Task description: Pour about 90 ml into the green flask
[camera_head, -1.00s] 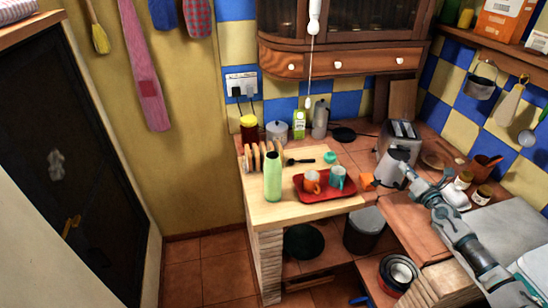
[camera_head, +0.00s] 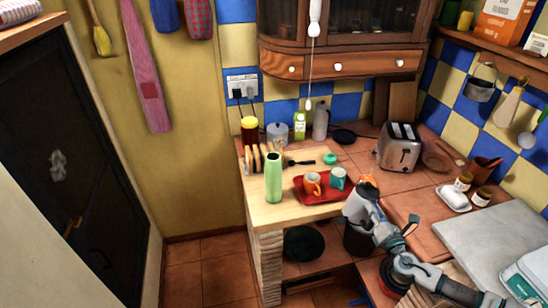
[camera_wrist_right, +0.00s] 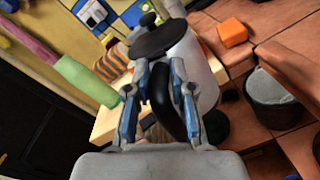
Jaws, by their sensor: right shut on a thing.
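The green flask (camera_head: 273,180) stands upright on the pale wooden counter; it also shows at the left of the right wrist view (camera_wrist_right: 85,80). My right gripper (camera_wrist_right: 158,105) is shut on the black handle of a whitish kettle (camera_wrist_right: 200,65) with a dark lid. In the head view the kettle (camera_head: 353,205) is held off the front right edge of the wooden counter, right of the flask and apart from it. The arm partly hides it, and its spout is not clear. Its contents are not visible. My left gripper is not in view.
A red tray (camera_head: 300,197) with an orange mug and a teal mug lies between the flask and the kettle. A toast rack (camera_head: 250,160) stands behind the flask. An orange block (camera_head: 369,180) is near the kettle. A bin (camera_wrist_right: 275,95) is below.

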